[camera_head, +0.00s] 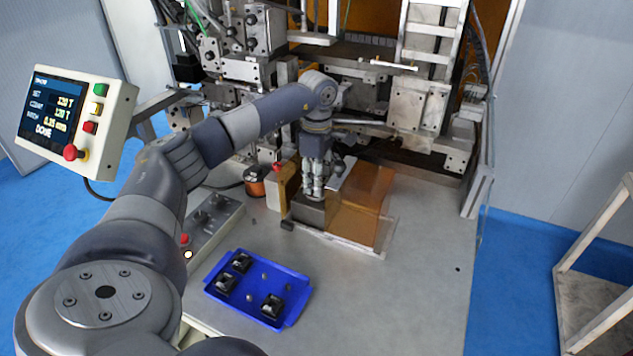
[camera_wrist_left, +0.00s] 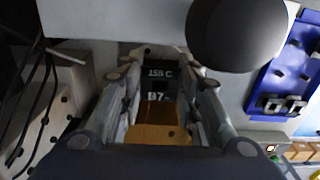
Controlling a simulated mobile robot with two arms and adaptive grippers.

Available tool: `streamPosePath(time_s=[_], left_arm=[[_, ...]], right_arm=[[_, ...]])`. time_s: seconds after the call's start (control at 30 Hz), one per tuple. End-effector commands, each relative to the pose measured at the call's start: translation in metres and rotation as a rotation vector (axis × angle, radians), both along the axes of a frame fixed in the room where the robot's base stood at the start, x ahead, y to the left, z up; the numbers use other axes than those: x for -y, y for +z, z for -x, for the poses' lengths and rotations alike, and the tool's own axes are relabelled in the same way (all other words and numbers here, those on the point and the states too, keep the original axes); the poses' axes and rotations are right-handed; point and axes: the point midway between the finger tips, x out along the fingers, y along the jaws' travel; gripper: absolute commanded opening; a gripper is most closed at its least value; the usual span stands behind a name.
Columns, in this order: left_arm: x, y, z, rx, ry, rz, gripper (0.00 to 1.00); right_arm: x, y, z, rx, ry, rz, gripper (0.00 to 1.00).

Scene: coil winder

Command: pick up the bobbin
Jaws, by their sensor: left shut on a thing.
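My left gripper (camera_head: 314,188) points down into the winder's work area, beside the amber guard. In the left wrist view its fingers (camera_wrist_left: 157,105) are closed in on both sides of a dark piece, which I take to be the bobbin (camera_wrist_left: 158,82). It bears white lettering "155 C" and "B7", with a brown-orange surface below it. In the head view the held bobbin is hidden by the fingers and the fixture; whether it touches the fixture cannot be told. My right gripper is not in view.
A blue tray (camera_head: 246,304) with several dark pieces lies on the grey table (camera_head: 400,290). An amber guard (camera_head: 361,203) stands close right of the gripper. A copper-coloured spool (camera_head: 254,185) stands left of it. A control panel (camera_head: 72,118) reads "DONE". The table's front right is clear.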

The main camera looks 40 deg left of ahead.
Motion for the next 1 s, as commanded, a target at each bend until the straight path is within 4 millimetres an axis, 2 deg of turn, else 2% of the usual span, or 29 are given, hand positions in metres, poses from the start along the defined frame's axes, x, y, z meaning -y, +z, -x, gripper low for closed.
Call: streamPosePath(time_s=[0.17,0.37,1.0], left_arm=[[0.0,0.008,-0.001,0.004,0.0,0.001,0.19],[0.0,0.035,-0.001,0.008,0.0,0.001,0.19],[0.031,0.043,0.125,0.0,0.0,-0.002,0.19]], right_arm=[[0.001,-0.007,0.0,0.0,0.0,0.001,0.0],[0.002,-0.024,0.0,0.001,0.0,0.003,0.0],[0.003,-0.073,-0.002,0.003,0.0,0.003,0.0]])
